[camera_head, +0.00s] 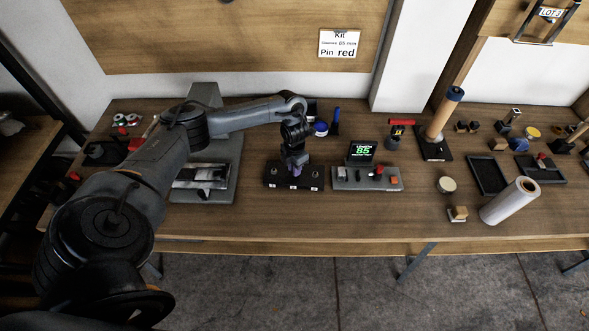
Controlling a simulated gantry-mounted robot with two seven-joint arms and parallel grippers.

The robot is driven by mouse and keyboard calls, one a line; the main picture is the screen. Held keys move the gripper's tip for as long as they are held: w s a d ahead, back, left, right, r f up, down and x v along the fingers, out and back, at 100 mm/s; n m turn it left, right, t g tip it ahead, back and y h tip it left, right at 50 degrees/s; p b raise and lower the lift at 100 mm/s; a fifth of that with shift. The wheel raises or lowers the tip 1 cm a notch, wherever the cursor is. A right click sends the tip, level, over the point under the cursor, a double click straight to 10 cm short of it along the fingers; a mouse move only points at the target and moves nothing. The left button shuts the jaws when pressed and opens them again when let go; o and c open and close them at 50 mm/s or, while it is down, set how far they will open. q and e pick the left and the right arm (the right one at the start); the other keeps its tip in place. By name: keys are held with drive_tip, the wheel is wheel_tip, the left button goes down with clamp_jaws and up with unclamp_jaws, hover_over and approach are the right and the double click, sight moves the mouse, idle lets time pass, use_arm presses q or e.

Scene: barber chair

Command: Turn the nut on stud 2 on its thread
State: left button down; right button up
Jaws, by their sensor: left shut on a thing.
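A dark stud block (306,183) lies on the table in the middle of the view, with small white labels along its front edge. Small studs or nuts show at its left and right positions. My left gripper (296,168) points down over the middle position, stud 2. It is shut on the nut there, with a small purplish patch between its fingertips. The gripper hides the nut and most of stud 2, so I cannot tell how far down the thread the nut sits. My right gripper is not in view.
A grey panel with a display reading 85 (362,152) stands just right of the block. A grey machine (215,185) stands to the left. A blue-lidded jar (321,128) is behind. A white roll (510,200) and dark trays (487,175) lie further right.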

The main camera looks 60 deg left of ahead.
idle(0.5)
use_arm(q)
drive_tip(key=c, duration=1)
unclamp_jaws()
drive_tip(key=shift+r, duration=0.55)
drive_tip(key=shift+r+p, duration=1.7)
drive_tip(key=shift+r, duration=3.15)
drive_tip(key=shift+d, duration=0.1)
